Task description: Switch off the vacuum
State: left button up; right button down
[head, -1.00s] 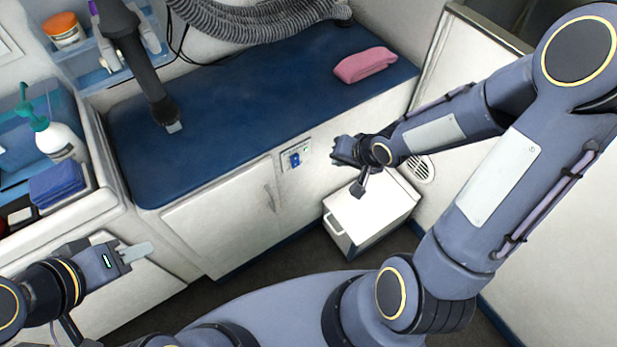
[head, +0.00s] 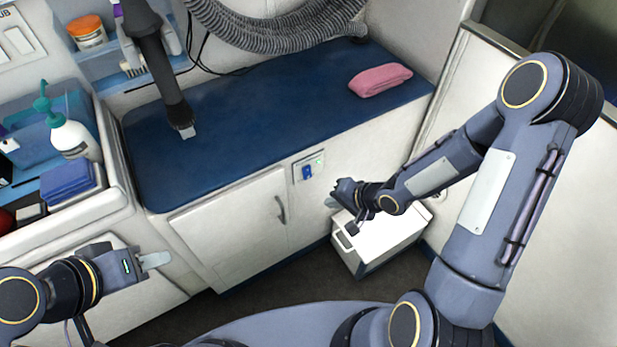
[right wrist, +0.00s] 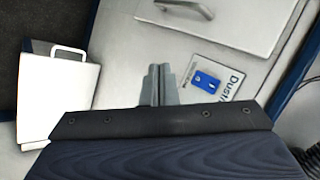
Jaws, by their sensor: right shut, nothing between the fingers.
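The switch panel (head: 309,168) is on the white cabinet front below the blue top. In the right wrist view the blue switch (right wrist: 206,81) sits on a plate with partly hidden lettering starting "Dust". My right gripper (head: 331,203) is shut and empty, below and slightly right of the panel in the head view. In the right wrist view its fingertips (right wrist: 158,72) are left of the switch, apart from it. My left gripper (head: 160,260) is at lower left, away from the panel; its finger gap is unclear.
A white box with a handle (head: 350,262) stands on the floor beneath my right gripper. A cabinet door handle (head: 281,208) is left of the panel. A pink towel (head: 380,80) lies on the blue top (head: 250,120). A grey ribbed hose (head: 270,35) hangs behind.

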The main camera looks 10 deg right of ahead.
aim_at(307, 172)
jog(key=w+a+f, duration=0.1)
jog(key=w+a, duration=0.1)
jog(key=w, duration=0.5)
jog(key=shift+a+p, duration=0.3)
jog(key=shift+w+f, duration=0.1)
jog(key=shift+w, duration=0.05)
dwell(1.6)
jog(key=shift+w+a, duration=0.15)
jog(key=shift+w, duration=0.15)
jog(key=shift+w+a+f, duration=0.1)
jog(key=shift+w, duration=0.3)
dwell(0.6)
jog(key=shift+s, duration=0.1)
jog(key=shift+s+d, duration=0.25)
jog(key=shift+s, duration=0.45)
